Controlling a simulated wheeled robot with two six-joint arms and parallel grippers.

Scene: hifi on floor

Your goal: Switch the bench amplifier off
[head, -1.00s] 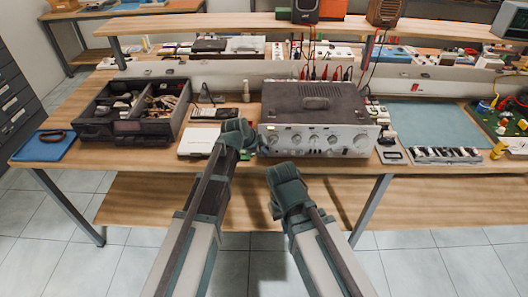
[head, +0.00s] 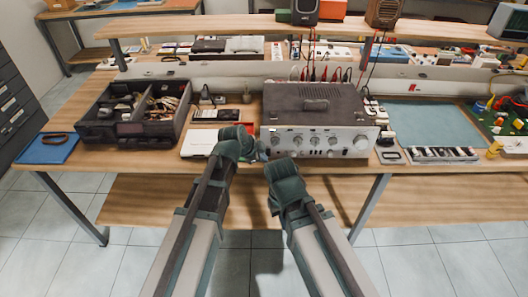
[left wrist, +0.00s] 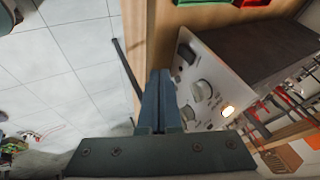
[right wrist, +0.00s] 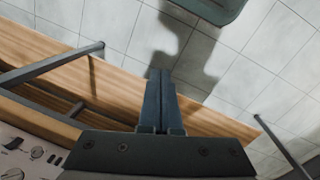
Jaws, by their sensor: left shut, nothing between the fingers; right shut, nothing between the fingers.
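The bench amplifier (head: 312,104) is a dark box with a silver front panel (head: 345,148) carrying several knobs, standing at the bench's front. In the left wrist view its panel (left wrist: 215,85) shows knobs and a glowing warm light (left wrist: 228,110). My left gripper (head: 260,150) is shut and empty by the panel's left end; its fingertips (left wrist: 160,72) are close to the panel's edge, and I cannot tell whether they touch. My right gripper (head: 272,166) is shut and empty, below and in front of the panel. The right wrist view shows a panel corner (right wrist: 18,150) and the fingers (right wrist: 160,75).
A dark open parts tray (head: 135,130) and a white box (head: 198,142) are left of the amplifier. A small meter (head: 390,155) and a green mat (head: 435,125) are to its right. Red and black leads (head: 322,72) hang behind it. The floor in front is clear.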

